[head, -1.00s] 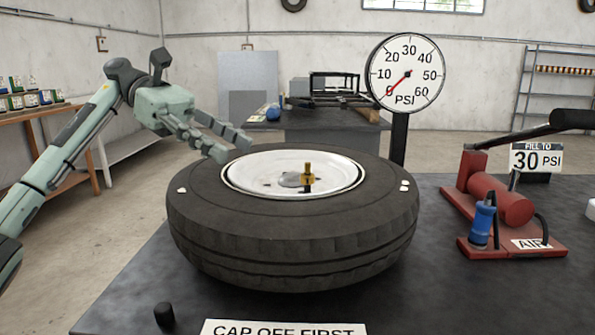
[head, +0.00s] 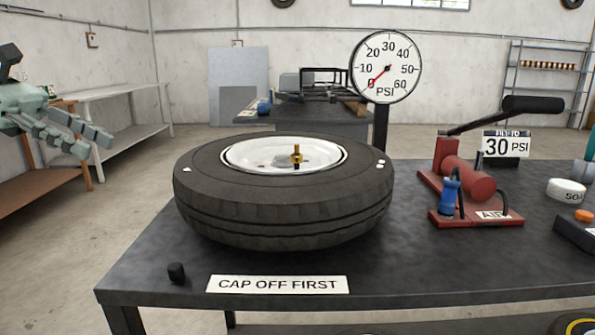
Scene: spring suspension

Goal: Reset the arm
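My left gripper (head: 97,143) is at the left edge of the head view, above the floor and left of the tire. Its fingers are apart with nothing between them. It is clear of the tire and table. My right gripper is not clearly in view; only a small greenish piece shows at the far right edge. The black tire (head: 285,211) lies flat on the dark table, with a white rim (head: 250,155) and a brass valve stem (head: 297,157) standing upright. A small black cap (head: 176,271) stands on the table's front left.
A pressure gauge (head: 385,68) stands behind the tire, its needle near zero. A red foot pump (head: 470,184) with a blue chuck (head: 450,190) stands to the right. A white round piece (head: 566,191) and an orange piece (head: 584,215) lie farther right.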

